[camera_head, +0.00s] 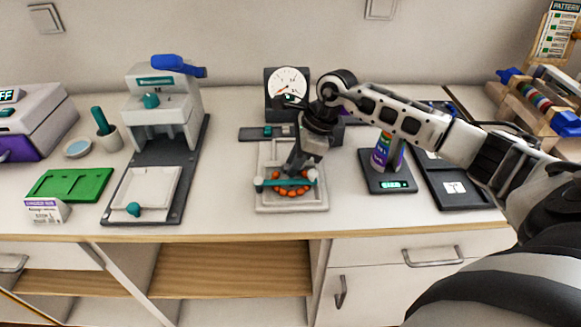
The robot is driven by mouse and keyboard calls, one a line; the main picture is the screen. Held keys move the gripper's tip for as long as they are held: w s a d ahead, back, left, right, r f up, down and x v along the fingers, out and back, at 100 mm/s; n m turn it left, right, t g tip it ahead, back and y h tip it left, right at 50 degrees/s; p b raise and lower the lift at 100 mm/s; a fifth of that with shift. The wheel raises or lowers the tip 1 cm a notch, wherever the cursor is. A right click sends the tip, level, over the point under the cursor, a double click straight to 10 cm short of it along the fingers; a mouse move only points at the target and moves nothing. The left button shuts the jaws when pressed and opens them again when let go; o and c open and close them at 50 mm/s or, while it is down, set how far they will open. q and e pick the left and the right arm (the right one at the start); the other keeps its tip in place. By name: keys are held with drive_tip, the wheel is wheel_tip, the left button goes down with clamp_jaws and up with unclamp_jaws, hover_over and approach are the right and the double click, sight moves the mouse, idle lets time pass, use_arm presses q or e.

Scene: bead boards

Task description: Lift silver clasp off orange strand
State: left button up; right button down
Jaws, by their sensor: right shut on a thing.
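The orange strand (289,192) lies as a ring of orange beads on a pale square board (291,207) in the middle of the counter. A teal bar (272,182) crosses over the beads. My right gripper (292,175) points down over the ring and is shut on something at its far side. The held thing is mostly hidden by the fingers, and I cannot make out the silver clasp itself. My left gripper is not in view.
A round dial gauge (287,83) stands behind the board. A press-like machine (162,110) and a green tray (70,184) are left. A scale with a purple can (384,152), a dark tray (459,187) and a wooden rack (540,105) are right.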

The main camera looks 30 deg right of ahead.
drive_tip(key=shift+r, duration=0.45)
idle(0.7)
drive_tip(key=shift+r+p, duration=1.8)
drive_tip(key=shift+r, duration=0.7)
